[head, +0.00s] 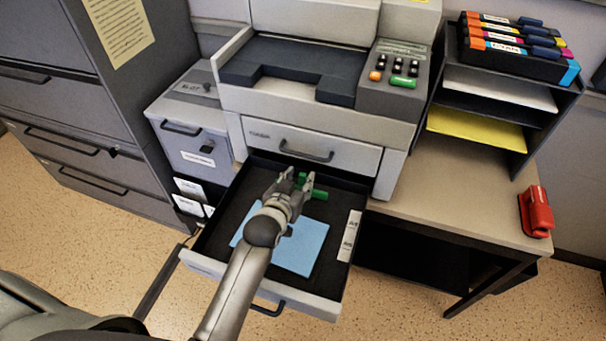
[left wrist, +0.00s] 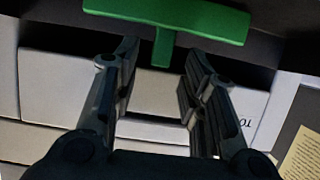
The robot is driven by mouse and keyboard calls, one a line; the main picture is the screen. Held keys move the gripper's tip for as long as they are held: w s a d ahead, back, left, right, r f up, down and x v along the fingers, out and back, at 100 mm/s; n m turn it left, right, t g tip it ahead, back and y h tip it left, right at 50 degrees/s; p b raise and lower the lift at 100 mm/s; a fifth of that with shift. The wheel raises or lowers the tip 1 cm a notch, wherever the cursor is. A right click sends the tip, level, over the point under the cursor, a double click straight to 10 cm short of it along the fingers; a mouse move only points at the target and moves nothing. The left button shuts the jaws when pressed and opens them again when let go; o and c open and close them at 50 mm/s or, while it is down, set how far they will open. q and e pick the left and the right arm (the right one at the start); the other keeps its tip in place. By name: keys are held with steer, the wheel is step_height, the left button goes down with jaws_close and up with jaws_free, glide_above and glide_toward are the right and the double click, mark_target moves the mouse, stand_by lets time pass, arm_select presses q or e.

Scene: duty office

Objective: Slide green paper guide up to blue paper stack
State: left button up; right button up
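The green paper guide (head: 317,190) stands in the open paper drawer, behind the blue paper stack (head: 302,250), with a gap of dark drawer floor between them. The stack lies flat and is partly hidden by my left arm. My left gripper (head: 298,180) is over the drawer at the guide. In the left wrist view the guide (left wrist: 185,19) is a wide green bar with a short stem. The stem points between the two spread fingertips of my left gripper (left wrist: 161,58), which is open. I cannot tell whether they touch it. My right gripper is not in view.
The drawer (head: 322,305) is pulled out below the printer (head: 315,150), with a white label strip (head: 349,236) on its right side. A grey cabinet stands at left. A red stapler (head: 536,212) and a paper rack (head: 500,115) are on the table at right.

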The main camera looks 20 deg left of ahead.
mark_target(302, 177)
arm_select(q)
steer(key=shift+x, duration=1.9)
jaws_close()
